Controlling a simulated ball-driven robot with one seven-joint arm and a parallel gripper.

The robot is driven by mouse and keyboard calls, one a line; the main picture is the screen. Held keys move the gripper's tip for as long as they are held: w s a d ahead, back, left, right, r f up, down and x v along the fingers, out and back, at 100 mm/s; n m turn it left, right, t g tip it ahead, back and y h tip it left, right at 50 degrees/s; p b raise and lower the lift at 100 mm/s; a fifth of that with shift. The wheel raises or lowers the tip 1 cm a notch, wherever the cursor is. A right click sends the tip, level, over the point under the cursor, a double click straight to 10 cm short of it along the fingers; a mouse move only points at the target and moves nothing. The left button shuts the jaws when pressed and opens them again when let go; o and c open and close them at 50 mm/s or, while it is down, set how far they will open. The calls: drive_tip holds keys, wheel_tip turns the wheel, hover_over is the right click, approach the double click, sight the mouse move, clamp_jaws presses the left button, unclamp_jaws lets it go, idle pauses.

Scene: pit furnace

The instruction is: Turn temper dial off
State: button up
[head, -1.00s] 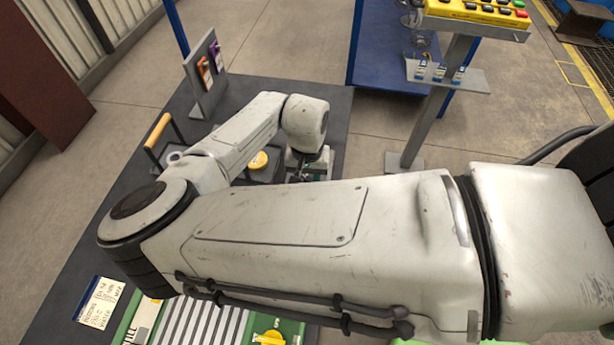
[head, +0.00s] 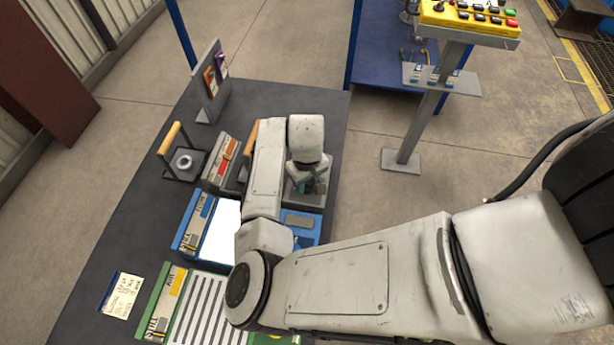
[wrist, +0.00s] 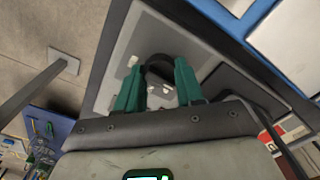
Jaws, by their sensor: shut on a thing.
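My gripper (head: 312,190) is low over the right side of the dark bench, beside the blue unit (head: 306,224). In the wrist view its two teal fingers (wrist: 159,90) are closed on a dark, rounded, knob-like part (wrist: 158,66). This part is at a light grey plate (wrist: 126,48) with a dark border. I cannot read a label on it, so I cannot tell from the pictures whether it is the temper dial or what its setting is. In the head view the wrist and fingers hide it.
A blue-framed unit with a white panel (head: 220,228) and a green slatted unit (head: 200,305) lie on the bench. A wooden-handled holder (head: 182,160), a red-and-grey unit (head: 222,160) and an upright tag board (head: 209,85) stand farther back. A yellow button box (head: 470,18) on a post is at right.

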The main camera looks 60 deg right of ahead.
sight(307, 184)
drive_tip(key=shift+n+p, duration=0.35)
drive_tip(key=shift+n, duration=0.15)
drive_tip(key=o, duration=1)
drive_tip(key=shift+o, duration=0.2)
wheel_tip(307, 184, up, 11)
drive_tip(key=shift+f, duration=0.1)
idle(0.4)
